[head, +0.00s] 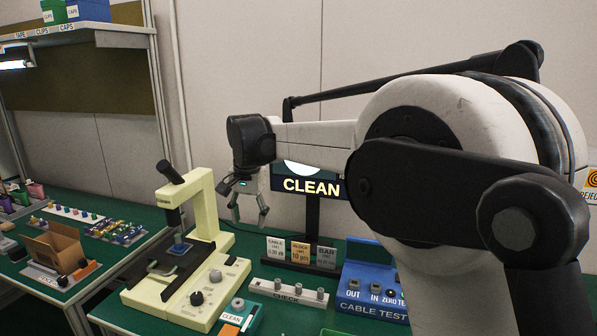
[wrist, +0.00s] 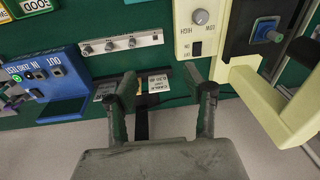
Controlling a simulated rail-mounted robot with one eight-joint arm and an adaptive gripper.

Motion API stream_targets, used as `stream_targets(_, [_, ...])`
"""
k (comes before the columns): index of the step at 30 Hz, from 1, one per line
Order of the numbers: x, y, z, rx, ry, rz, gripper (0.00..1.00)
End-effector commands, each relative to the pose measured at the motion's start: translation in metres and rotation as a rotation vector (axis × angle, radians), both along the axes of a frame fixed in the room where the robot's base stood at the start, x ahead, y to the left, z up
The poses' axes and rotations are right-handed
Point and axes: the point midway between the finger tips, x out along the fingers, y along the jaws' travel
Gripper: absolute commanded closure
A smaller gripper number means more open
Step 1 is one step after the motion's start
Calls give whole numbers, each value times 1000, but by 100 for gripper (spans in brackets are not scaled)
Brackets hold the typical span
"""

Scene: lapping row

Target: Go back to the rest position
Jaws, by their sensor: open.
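My gripper (head: 249,205) hangs in the air in front of the CLEAN sign (head: 312,186), its fingers pointing down and spread apart with nothing between them. In the wrist view my gripper (wrist: 163,88) also shows open and empty, above the green bench. Below it in that view are small label cards (wrist: 151,84), which also stand as a row of cards (head: 300,251) under the sign in the head view. My arm reaches in from the right and hides part of the bench and wall.
The CHECK block (head: 288,292) and blue cable tester (head: 372,291) stand to the right. A cardboard box (head: 58,245) and small parts sit on the left bench. A shelf (head: 75,35) hangs above it.

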Motion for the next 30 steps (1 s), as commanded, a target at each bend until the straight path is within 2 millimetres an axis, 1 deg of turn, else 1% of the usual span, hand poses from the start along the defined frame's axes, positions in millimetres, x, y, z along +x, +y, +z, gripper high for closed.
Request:
stream_targets(1, [-8, -18, 9, 4, -15, 4, 53])
stream_targets(6, [-33, -67, 33, 14, -68, 28, 53])
stream_targets(11, [-62, -111, 49, 18, -119, 51, 53])
stream_targets(15, [-91, -148, 57, 17, -165, 70, 53])
stream_targets(19, [-120, -180, 61, 11, -208, 89, 53])
stream_targets(23, [-152, -209, 60, 2, -250, 106, 53])
stream_targets(30, [-211, -256, 48, -24, -329, 137, 53])
